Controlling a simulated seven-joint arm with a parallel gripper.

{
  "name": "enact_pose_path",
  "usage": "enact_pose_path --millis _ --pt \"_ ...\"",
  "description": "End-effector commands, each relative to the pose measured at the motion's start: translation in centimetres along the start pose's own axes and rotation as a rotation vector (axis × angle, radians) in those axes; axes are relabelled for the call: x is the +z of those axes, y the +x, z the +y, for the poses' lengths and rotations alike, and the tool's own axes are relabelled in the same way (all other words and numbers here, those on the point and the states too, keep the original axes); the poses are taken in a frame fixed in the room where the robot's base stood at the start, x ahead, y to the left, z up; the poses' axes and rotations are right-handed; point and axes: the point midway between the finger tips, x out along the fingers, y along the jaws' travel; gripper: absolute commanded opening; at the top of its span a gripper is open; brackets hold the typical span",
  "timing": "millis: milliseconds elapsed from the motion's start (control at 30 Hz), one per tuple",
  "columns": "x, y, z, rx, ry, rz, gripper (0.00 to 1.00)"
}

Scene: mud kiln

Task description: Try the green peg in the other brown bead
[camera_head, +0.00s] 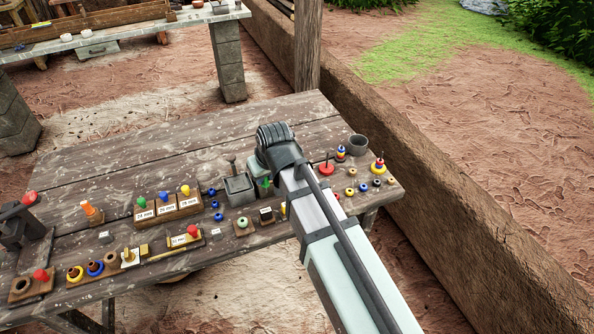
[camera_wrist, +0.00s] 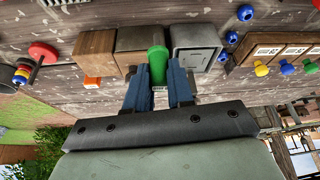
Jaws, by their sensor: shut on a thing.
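The green peg (camera_wrist: 157,64) stands between the two blue fingers of my gripper (camera_wrist: 159,80) in the wrist view, and the fingers are shut on it. In the head view the green peg (camera_head: 265,183) shows just left of my arm, by the small boxes. My arm hides most of the gripper there. I cannot tell which brown bead is the other one. The peg is apart from these beads.
A grey box (camera_head: 238,189) stands left of the peg; boxes also crowd it in the wrist view (camera_wrist: 195,45). Labelled blocks (camera_head: 167,209) stand left.

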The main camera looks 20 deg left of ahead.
Motion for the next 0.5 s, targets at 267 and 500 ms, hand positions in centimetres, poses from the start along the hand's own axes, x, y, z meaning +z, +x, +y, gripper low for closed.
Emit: enact_pose_path --millis 267,500 --pt "-2.2 0.4 -9.1 -0.052 -0.124 0.002 0.03" --pt "-3.2 0.5 -17.1 -0.096 -0.227 0.004 0.03"
